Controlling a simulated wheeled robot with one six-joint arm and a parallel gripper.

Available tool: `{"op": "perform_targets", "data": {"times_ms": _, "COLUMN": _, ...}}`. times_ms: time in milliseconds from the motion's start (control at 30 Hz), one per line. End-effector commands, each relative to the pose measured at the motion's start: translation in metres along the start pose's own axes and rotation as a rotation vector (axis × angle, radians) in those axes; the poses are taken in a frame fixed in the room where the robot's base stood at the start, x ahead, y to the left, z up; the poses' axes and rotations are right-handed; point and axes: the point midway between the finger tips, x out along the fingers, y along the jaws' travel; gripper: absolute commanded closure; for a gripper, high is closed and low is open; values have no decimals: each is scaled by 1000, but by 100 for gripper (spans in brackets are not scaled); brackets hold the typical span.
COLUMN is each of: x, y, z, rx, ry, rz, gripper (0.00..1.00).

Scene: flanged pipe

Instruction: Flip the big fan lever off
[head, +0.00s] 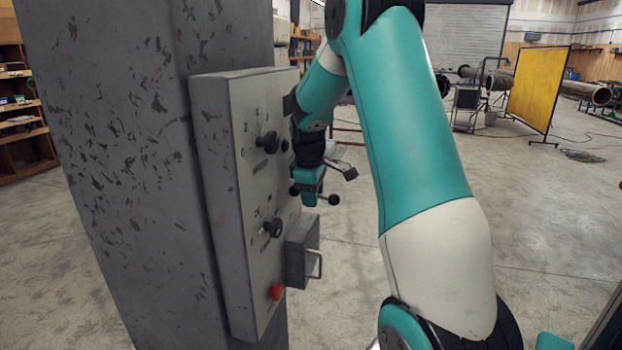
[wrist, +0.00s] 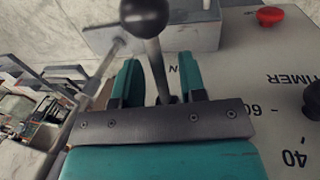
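A lever with a black ball end (wrist: 145,18) and a grey shaft stands out from the panel in the wrist view, its shaft between my gripper's fingers. Its label is mostly hidden; one letter, seemingly an N, shows beside the right finger. I cannot tell from lettering that this is the big fan lever. My gripper (wrist: 160,78) is open, with a teal finger on each side of the shaft and gaps visible. In the head view my gripper (head: 310,188) is at the panel's right side, and a black ball end (head: 334,199) shows near it. The grey control panel (head: 222,200) is mounted on a column.
The panel carries an upper dial knob (head: 268,142), a lower timer knob (head: 272,228) and a red button (head: 276,292). A grey box (head: 298,262) with a handle sticks out below my gripper. The scuffed column (head: 130,150) fills the left.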

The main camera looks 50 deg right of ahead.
Motion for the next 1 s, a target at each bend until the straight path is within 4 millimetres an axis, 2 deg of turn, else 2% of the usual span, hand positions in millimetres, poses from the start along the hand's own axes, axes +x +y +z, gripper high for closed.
{"op": "perform_targets", "data": {"times_ms": 167, "x": -25, "y": 0, "z": -1, "rx": -1, "ry": 5, "rz": 6, "gripper": 62}}
{"op": "perform_targets", "data": {"times_ms": 500, "x": -112, "y": 0, "z": -1, "rx": 0, "ry": 5, "rz": 5, "gripper": 62}}
{"op": "perform_targets", "data": {"times_ms": 700, "x": -152, "y": 0, "z": -1, "rx": -1, "ry": 3, "rz": 3, "gripper": 62}}
{"op": "perform_targets", "data": {"times_ms": 833, "x": -166, "y": 0, "z": 0, "rx": -1, "ry": 1, "rz": 2, "gripper": 62}}
{"op": "perform_targets", "data": {"times_ms": 1000, "x": -172, "y": 0, "z": 0, "rx": 1, "ry": 0, "rz": 0, "gripper": 62}}
